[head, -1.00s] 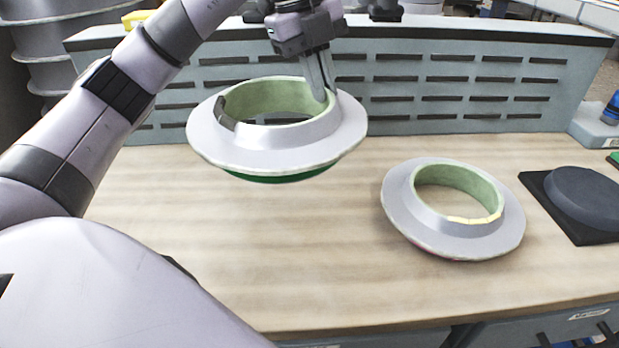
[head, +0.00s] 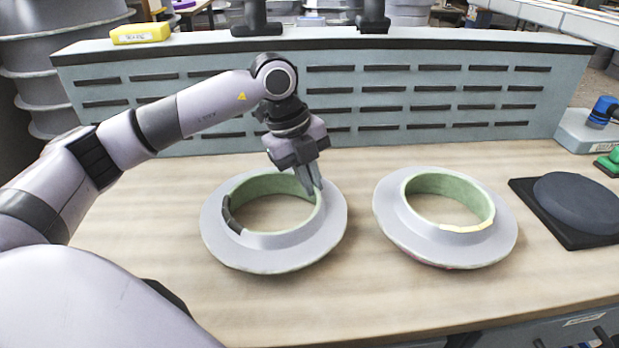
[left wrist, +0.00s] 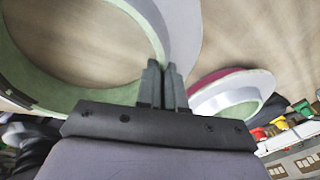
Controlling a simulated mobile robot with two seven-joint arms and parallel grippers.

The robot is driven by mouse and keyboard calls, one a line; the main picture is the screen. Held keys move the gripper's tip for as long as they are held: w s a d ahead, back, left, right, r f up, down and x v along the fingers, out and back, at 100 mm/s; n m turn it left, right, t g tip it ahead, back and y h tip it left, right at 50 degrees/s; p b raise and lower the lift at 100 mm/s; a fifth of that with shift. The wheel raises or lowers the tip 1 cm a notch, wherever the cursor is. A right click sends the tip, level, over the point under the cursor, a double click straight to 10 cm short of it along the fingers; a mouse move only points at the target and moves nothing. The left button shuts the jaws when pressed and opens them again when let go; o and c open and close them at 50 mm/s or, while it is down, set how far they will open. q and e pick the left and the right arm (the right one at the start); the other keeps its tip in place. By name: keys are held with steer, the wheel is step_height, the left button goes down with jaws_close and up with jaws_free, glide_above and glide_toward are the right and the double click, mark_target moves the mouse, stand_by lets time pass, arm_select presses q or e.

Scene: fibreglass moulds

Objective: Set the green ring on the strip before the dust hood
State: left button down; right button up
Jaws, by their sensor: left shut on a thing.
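The green ring (head: 285,252) is a pale grey flanged mould with a light green inner wall and a dark clip on its left inner edge; its green underside is hidden now. It lies about level on or just above the wooden bench strip (head: 160,250), before the slotted blue-grey dust hood (head: 360,82). My left gripper (head: 314,188) is shut on the ring's right inner wall. In the left wrist view the fingers (left wrist: 163,72) close on the ring's edge, and the ring (left wrist: 185,25) shows beyond them. My right gripper is not in view.
A similar ring (head: 400,222) with a yellow mark and a red underside sits close on the right. A dark round block on a black pad (head: 575,205) is farther right. A yellow block (head: 140,34) lies on top of the hood. The bench's left front is clear.

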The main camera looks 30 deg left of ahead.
arm_select(q)
steer(key=c, duration=1.6)
jaws_free()
steer(key=shift+f, duration=0.1)
steer(key=o, duration=0.3)
steer(key=shift+o, duration=0.2)
steer(key=v, duration=1.2)
steer(key=shift+r, duration=0.25)
steer(key=shift+d, duration=0.1)
